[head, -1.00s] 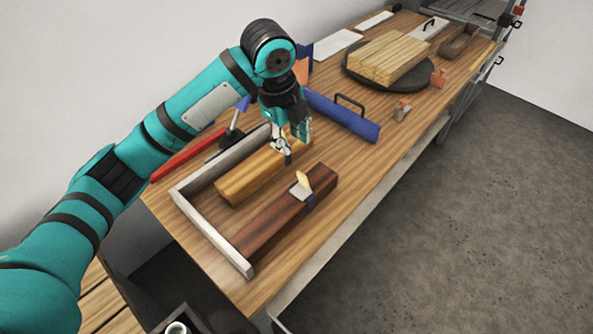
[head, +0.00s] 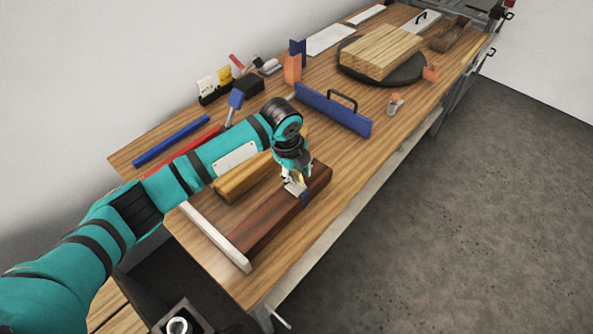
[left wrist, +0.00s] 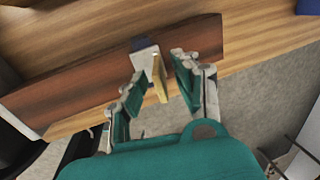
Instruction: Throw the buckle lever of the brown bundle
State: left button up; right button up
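The brown bundle (head: 268,222) is a long dark reddish-brown wooden block near the front edge of the workbench. My right gripper is out of view.
A lighter wooden bundle (head: 243,178) lies behind, partly hidden by my left arm. A pale corner fence (head: 214,237) meets the brown bundle's left end. A blue handled bar (head: 333,109) and a dark turntable (head: 381,78) with stacked wood lie farther back. The bench front drops to floor.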

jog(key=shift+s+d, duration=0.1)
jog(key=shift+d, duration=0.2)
pick_arm(q)
grip_shut()
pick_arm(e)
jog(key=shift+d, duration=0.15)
